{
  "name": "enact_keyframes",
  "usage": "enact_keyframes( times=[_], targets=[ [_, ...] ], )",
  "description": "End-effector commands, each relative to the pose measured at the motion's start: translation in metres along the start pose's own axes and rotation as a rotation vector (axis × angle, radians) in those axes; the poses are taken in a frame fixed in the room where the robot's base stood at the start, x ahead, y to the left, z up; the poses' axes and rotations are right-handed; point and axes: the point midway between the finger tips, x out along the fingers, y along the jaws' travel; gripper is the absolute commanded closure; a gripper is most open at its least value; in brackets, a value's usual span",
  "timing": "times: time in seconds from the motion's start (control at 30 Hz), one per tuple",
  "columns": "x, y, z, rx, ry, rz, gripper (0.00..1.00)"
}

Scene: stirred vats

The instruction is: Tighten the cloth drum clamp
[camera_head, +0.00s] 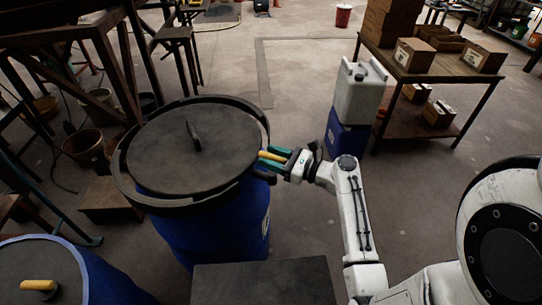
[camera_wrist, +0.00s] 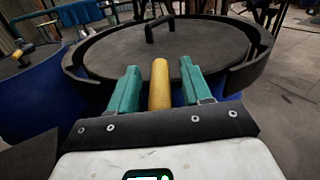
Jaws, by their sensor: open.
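A large blue drum (camera_head: 215,230) stands left of centre, with a dark round lid (camera_head: 190,145) and a black clamp ring (camera_head: 128,185) around its rim. In the wrist view the ring (camera_wrist: 262,50) shows with a gap in its near side. A yellow clamp handle (camera_wrist: 160,84) lies between the two teal fingers of my gripper (camera_wrist: 158,85), with a gap on each side. In the head view my gripper (camera_head: 272,158) is at the drum's right rim, open around the handle. Where the handle joins the ring is hard to see.
A second blue drum (camera_head: 95,275) with a yellow handle (camera_head: 38,285) on top stands at the lower left. A white jerrycan (camera_head: 358,92) sits on a blue container (camera_head: 345,138) behind my arm. A table (camera_head: 430,70) with boxes is at upper right.

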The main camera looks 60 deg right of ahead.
Motion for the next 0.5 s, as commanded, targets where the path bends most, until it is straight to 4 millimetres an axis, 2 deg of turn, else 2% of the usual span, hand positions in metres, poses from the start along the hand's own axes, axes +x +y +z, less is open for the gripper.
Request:
enact_keyframes(
  times=[0.33,0.5],
  targets=[
    [0.0042,0.0000,-0.0002,0.000,0.000,-0.001,0.52],
    [0.0041,0.0000,-0.0002,0.000,0.000,-0.001,0.67]
  ],
)
